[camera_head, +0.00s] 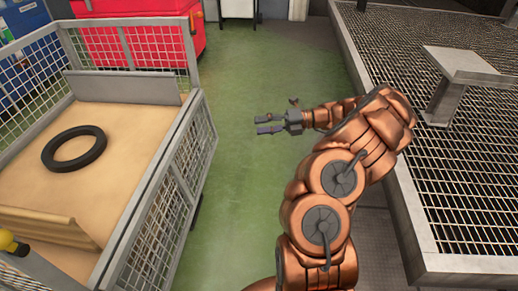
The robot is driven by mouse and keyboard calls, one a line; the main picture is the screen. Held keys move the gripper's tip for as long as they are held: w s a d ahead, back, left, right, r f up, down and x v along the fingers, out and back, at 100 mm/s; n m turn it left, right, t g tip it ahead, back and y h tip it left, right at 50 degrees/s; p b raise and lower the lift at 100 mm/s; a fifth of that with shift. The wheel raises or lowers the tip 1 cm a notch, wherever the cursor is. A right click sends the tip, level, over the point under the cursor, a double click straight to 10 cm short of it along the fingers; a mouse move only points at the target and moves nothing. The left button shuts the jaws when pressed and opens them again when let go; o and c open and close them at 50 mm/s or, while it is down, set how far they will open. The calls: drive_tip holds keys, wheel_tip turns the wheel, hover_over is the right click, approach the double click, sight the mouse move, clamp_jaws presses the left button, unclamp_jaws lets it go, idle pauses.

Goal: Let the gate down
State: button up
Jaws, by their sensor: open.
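A grey mesh-sided cage (203,140) with a tan floor stands at the left. Its right side is a framed mesh panel (185,160), standing up. A mesh panel (130,45) also stands at its far end, with a plain grey plate (125,87) low in front of it. I cannot tell which part is the gate, and no latch is clear to see. My gripper (260,125) is open and empty. Its fingers point left over the green floor, apart from the cage, to the right of its far right corner.
A black ring (74,149) and a folded tan piece (45,227) lie in the cage. A yellow knob (12,242) is at lower left. A red container (135,35) stands behind. A raised grating platform (455,190) borders the right. Green floor (240,70) between is clear.

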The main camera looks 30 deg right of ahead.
drive_tip(key=s+d+f+m+t+h+b, duration=0.1)
drive_tip(key=d+f+m+t+b, duration=0.1)
drive_tip(key=d+f+m, duration=0.35)
drive_tip(key=w+a+f+n+b, duration=0.1)
drive_tip(key=w+a, duration=0.3)
drive_tip(key=a, duration=0.1)
drive_tip(key=shift+w+f+b, duration=0.3)
drive_tip(key=shift+f+b, duration=0.05)
drive_tip(key=shift+f, duration=0.05)
drive_tip(key=shift+c, duration=0.2)
clamp_jaws()
drive_tip(key=c, duration=0.8)
unclamp_jaws()
drive_tip(key=o, duration=0.8)
drive_tip(key=shift+o, duration=0.2)
